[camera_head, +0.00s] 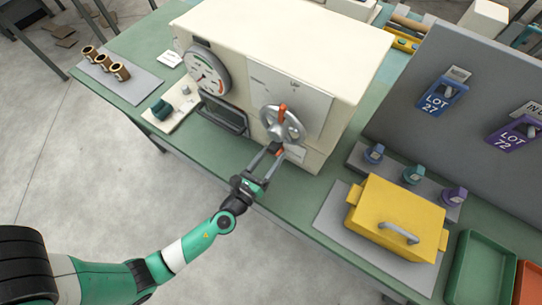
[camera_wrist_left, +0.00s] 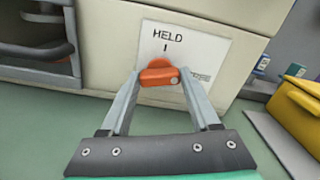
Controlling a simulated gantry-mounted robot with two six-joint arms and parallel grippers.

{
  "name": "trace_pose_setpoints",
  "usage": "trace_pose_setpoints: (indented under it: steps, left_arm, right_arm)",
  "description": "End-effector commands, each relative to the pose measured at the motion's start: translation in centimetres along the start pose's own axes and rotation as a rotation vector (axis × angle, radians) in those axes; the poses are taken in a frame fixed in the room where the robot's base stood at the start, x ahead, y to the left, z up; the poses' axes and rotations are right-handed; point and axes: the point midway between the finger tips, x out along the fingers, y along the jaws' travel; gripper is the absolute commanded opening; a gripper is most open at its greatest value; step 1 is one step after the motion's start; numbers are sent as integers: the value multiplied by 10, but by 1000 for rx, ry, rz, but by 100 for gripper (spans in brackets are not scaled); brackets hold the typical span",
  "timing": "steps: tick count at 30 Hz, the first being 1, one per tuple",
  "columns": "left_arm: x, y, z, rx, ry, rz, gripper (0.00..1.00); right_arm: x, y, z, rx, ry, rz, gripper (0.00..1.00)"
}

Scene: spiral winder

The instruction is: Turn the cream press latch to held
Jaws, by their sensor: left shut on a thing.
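The cream press (camera_head: 290,45) stands on the green bench, with a dial gauge and a grey handwheel (camera_head: 283,125) on its front. In the head view my left gripper (camera_head: 275,151) is just below the handwheel, and the latch is mostly hidden there. The latch's exact angle against the mark is hard to tell. My right gripper is not in view.
A yellow lidded box (camera_head: 397,215) sits on a grey mat to the right, near several small knobs. A grey panel (camera_head: 455,90) with lot tags stands behind. A dark handle (camera_head: 222,114) juts from the press, left of my gripper.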

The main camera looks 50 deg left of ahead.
Motion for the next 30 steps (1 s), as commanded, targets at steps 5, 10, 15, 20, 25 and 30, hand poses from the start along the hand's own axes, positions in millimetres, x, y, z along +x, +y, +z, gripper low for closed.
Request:
trace_pose_setpoints:
  steps: [5,10,15,20,25,30]
  left_arm:
    - [0,1,-2,-166,-2,-1,7]
    - [0,1,-2,-328,-2,0,7]
    - [0,2,-2,-489,-2,-1,7]
    - [0,2,-2,-641,-2,-1,7]
    - [0,2,-2,-802,-2,-2,7]
    - [0,2,-2,-958,-1,-2,7]
  right_arm:
    - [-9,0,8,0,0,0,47]
    - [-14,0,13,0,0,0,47]
    - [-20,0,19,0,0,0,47]
    - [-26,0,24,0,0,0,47]
    - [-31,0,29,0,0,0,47]
    - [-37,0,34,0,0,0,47]
